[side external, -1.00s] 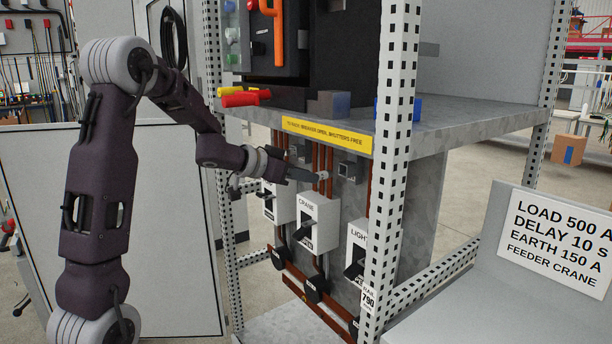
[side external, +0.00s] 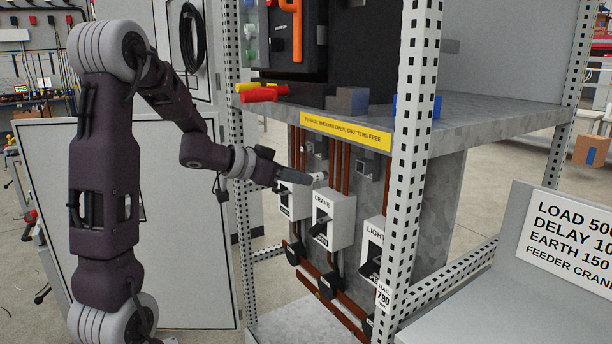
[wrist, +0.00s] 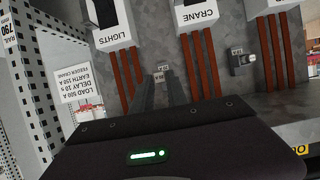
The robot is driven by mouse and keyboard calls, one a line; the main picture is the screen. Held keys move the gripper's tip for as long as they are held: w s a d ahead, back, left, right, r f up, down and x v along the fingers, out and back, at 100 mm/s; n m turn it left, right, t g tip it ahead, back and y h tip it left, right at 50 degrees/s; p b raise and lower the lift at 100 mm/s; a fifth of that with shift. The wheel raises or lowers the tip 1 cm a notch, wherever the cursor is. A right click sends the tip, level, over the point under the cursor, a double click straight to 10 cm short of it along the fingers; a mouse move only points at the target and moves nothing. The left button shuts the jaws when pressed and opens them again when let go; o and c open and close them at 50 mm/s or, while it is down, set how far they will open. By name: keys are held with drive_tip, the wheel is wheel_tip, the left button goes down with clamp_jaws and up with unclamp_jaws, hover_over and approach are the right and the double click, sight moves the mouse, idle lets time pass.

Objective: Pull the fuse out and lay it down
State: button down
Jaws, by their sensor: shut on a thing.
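My gripper (side external: 308,180) is shut on a small pale fuse (side external: 318,177), which shows at the fingertips in the side view. Gripper and fuse are in front of the cabinet's back panel, just above the white CRANE box (side external: 333,216). In the wrist view the two dark fingers (wrist: 160,92) point at the panel, with a small pale labelled piece (wrist: 158,76) at their tips. I cannot tell there whether that is the fuse or a label behind it. A dark square fitting (side external: 368,167) is on the panel to the right of the fuse.
A white LIGHTS box (side external: 374,240) is at the right, behind a perforated white post (side external: 417,100). Red-brown bars (side external: 340,160) run down the panel. A grey shelf (side external: 480,122) with a yellow label (side external: 346,131) lies above. A grey ledge (side external: 455,290) stands front right.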

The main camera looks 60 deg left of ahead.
drive_tip(key=shift+s, duration=2.75)
drive_tip(key=f+v, duration=0.1)
drive_tip(key=v, duration=0.9)
drive_tip(key=shift+s, duration=0.35)
drive_tip(key=shift+r, duration=0.15)
drive_tip(key=w+d+f+m+h, duration=0.1)
drive_tip(key=w+d+f+h, duration=0.1)
drive_tip(key=w+d+f, duration=0.3)
drive_tip(key=w+d+f+m+h, duration=0.2)
drive_tip(key=w+d+f, duration=0.4)
drive_tip(key=w+d, duration=0.4)
drive_tip(key=d, duration=0.3)
drive_tip(key=shift+w+d+g, duration=0.3)
drive_tip(key=shift+w+g, duration=0.1)
drive_tip(key=shift+a+f+m, duration=0.1)
drive_tip(key=shift+m, duration=0.2)
